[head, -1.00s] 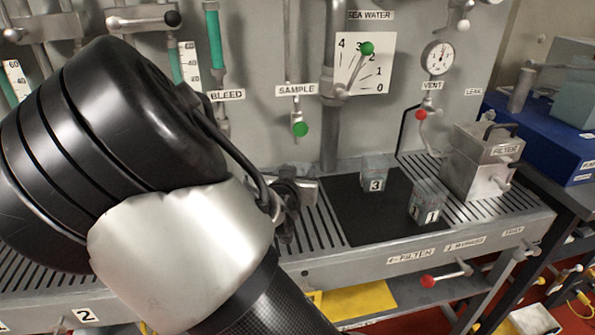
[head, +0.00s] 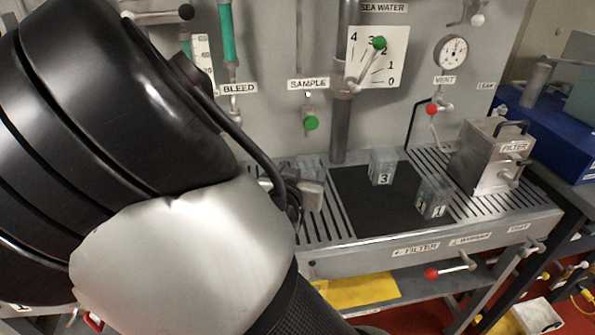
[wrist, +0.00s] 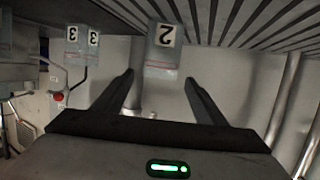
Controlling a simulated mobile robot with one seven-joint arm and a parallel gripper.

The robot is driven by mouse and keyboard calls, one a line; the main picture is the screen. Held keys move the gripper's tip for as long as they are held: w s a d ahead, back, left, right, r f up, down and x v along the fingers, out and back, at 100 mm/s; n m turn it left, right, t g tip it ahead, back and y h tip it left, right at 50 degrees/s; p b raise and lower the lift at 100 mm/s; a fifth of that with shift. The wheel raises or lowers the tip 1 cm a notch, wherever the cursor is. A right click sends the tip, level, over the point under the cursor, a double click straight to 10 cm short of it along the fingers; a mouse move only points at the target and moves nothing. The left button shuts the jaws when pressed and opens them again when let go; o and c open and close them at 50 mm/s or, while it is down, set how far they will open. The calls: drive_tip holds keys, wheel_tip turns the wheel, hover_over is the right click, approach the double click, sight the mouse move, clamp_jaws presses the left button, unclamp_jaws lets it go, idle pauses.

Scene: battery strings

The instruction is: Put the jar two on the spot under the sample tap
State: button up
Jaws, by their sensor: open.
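Jar two (wrist: 163,45) is a clear box with a "2" label. In the wrist view, which is upside down, it stands on the slotted grating, in line with the gap between my fingertips. My gripper (wrist: 160,78) is open, one finger to each side of the jar's line; I cannot tell how far the jar is between them. In the head view my arm hides most of the gripper. A clear shape (head: 309,165) below the sample tap (head: 311,122) with its green knob may be jar two. The spot itself is not clearly visible.
Jar three (head: 382,167) and jar one (head: 433,197) stand on the black mat (head: 375,215) to the right. A metal filter box (head: 490,155) is at the right end. The panel with pipes and valves rises close behind the grating.

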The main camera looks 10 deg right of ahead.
drive_tip(key=s+a+f+g+y, duration=0.1)
drive_tip(key=s, duration=0.1)
drive_tip(key=s+a+f+g+y+b, duration=0.1)
drive_tip(key=s+a, duration=0.1)
drive_tip(key=s+a+f+g+y+b, duration=0.1)
drive_tip(key=s+f, duration=0.1)
drive_tip(key=shift+s+a+y, duration=0.1)
drive_tip(key=shift+a+y, duration=0.2)
drive_tip(key=shift+y, duration=0.1)
drive_tip(key=shift+s+a+g+y, duration=0.5)
drive_tip(key=shift+a+g+y, duration=0.2)
drive_tip(key=shift+a+y, duration=0.15)
drive_tip(key=s+r+n+g+y, duration=0.2)
drive_tip(key=s+r+n+y, duration=0.15)
drive_tip(key=s+r, duration=0.55)
drive_tip(key=s+d+r+g+h, duration=0.1)
drive_tip(key=s+d+r+h, duration=0.2)
drive_tip(key=s+d, duration=0.5)
drive_tip(key=shift+s+d+r+n+g+h, duration=0.3)
drive_tip(key=shift+s+r+n, duration=0.15)
drive_tip(key=shift+s, duration=0.3)
